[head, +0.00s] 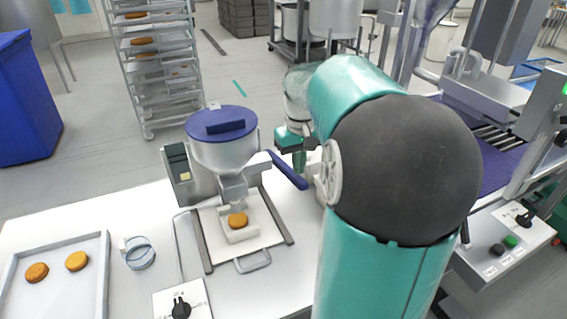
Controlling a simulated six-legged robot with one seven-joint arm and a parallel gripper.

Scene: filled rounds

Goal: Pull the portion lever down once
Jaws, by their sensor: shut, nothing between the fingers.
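The portion lever (287,170) is a dark blue bar on the right side of the filling machine (225,155). It slopes down to the right from the machine. The machine has a metal hopper with a blue lid (222,122). My gripper (299,163) is shut and empty, just above and behind the lever in the picture. Whether it touches the lever cannot be told. My teal arm hides much of the right side. A round biscuit (238,220) lies in a small white holder under the nozzle.
A tray (105,285) with two biscuits lies at the left front. A clear ring (138,253) and a knob box (181,309) stand on the white table (60,225). A rack (160,75) and a blue bin (25,100) stand behind. A conveyor (497,165) is at right.

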